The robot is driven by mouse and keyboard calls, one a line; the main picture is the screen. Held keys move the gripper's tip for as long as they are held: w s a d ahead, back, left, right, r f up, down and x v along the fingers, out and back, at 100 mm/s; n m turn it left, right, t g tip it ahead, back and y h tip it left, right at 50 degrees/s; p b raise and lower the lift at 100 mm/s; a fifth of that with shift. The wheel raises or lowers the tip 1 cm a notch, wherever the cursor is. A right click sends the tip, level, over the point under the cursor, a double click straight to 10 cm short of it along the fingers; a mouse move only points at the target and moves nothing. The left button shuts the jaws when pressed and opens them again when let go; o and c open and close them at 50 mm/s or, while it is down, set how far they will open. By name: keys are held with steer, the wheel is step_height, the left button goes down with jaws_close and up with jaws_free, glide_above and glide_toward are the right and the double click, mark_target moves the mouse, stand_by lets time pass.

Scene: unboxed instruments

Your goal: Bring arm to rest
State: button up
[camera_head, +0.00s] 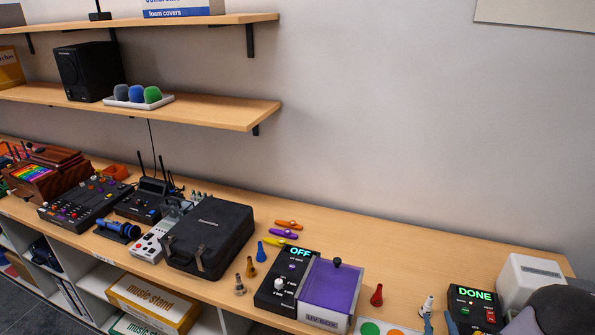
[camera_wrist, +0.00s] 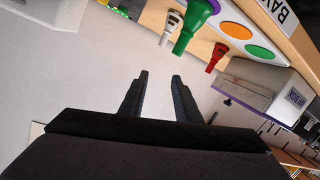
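My gripper (camera_wrist: 160,75) shows in the wrist view with its two dark fingers apart. The gap between them is empty, with pale grey surface behind it. The fingers touch nothing that I can see. Beyond the fingertips, at the top of the wrist view, are a silver mouthpiece (camera_wrist: 171,25), a green mouthpiece (camera_wrist: 194,24) and a red mouthpiece (camera_wrist: 216,57). In the head view a dark grey rounded part at the lower right corner looks like my arm; my fingers cannot be made out clearly there.
The wooden bench (camera_head: 420,248) holds a purple-lidded UV box (camera_head: 328,290), a panel reading OFF (camera_head: 284,278), a panel reading DONE (camera_head: 474,309), a white device (camera_head: 532,283) and a black case (camera_head: 209,240). The red mouthpiece (camera_head: 377,295) stands beside the box. Shelves (camera_head: 200,110) hang at upper left.

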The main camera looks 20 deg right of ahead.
steer(key=w+a+f+g+y, duration=0.1)
steer(key=w, duration=0.1)
steer(key=w+a+f+g+y, duration=0.1)
steer(key=w+a+f+g, duration=0.1)
steer(key=w, duration=0.1)
steer(key=w+a+f+g+y+b, duration=0.1)
steer(key=w+f+g, duration=0.1)
steer(key=w, duration=0.1)
steer(key=shift+w+a+y, duration=0.25)
steer(key=shift+a+y, duration=0.05)
steer(key=shift+y, duration=0.1)
steer(key=a, duration=0.2)
steer(key=a+g+y, duration=0.1)
steer(key=a+f+m+g, duration=0.1)
steer(key=a, duration=0.1)
steer(key=shift+w+a+f+b, duration=0.1)
steer(key=shift+w+a+b, duration=0.2)
steer(key=shift+w+b, duration=0.1)
steer(key=s+a+r+n+g+y, duration=0.1)
steer(key=s+a+g, duration=0.1)
steer(key=a, duration=0.6)
steer(key=s+a+r+n+g+y+b, duration=0.1)
steer(key=s+a+r+n+g+y, duration=0.1)
steer(key=a, duration=0.7)
steer(key=s+a+r+n+g+y+b, duration=0.1)
steer(key=s+a+g, duration=0.1)
steer(key=a, duration=0.7)
steer(key=shift+s+a+r+y, duration=0.25)
steer(key=shift+s+r+y, duration=0.05)
steer(key=shift+s+r, duration=0.15)
